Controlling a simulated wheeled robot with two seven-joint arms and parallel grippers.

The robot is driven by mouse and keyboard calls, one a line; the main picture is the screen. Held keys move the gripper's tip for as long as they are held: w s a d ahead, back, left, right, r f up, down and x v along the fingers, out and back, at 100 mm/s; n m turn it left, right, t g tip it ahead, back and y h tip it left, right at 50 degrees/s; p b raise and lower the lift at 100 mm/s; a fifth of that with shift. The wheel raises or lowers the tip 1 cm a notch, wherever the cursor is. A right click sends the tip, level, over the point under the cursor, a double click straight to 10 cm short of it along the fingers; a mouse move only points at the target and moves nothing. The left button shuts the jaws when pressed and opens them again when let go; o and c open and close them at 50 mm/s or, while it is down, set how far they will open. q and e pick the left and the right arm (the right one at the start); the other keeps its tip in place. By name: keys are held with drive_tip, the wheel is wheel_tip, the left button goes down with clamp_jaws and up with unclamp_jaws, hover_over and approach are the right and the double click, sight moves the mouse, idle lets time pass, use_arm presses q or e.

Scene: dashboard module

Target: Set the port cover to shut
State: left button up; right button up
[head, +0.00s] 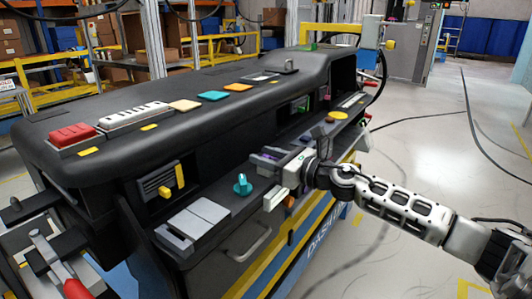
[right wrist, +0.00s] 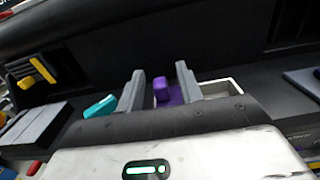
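A small purple block (right wrist: 162,91) stands up between my right fingers in the right wrist view. Purple also runs from its foot to an open, pale-rimmed recess (right wrist: 222,88) on the right. I take these to be the port cover and its port, but how far the cover is open I cannot tell. My right gripper (right wrist: 160,85) is open, its grey fingers on either side of the block with small gaps showing. In the head view my right gripper (head: 276,160) is over the dashboard's lower shelf and hides most of this spot. My left gripper is not in view.
A teal knob (head: 242,184) stands close left of my right gripper. Grey flat panels (head: 199,217) and a yellow-tabbed vent (head: 172,180) lie farther left. The dashboard's black upper body (head: 215,122) overhangs the shelf. A yellow round part (head: 337,115) sits farther right.

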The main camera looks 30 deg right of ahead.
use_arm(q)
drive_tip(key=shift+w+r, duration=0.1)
use_arm(e)
clamp_jaws()
drive_tip(key=shift+w+d+f+b, duration=0.2)
drive_tip(key=shift+d+b, duration=0.1)
drive_tip(key=shift+b, duration=0.15)
drive_tip(key=d+b, duration=0.1)
drive_tip(key=w+d+b, duration=0.1)
drive_tip(key=d+b, duration=0.1)
drive_tip(key=shift+w+d, duration=0.25)
drive_tip(key=shift+d, duration=0.05)
drive_tip(key=shift+d+r, duration=0.1)
drive_tip(key=shift+r, duration=0.05)
unclamp_jaws()
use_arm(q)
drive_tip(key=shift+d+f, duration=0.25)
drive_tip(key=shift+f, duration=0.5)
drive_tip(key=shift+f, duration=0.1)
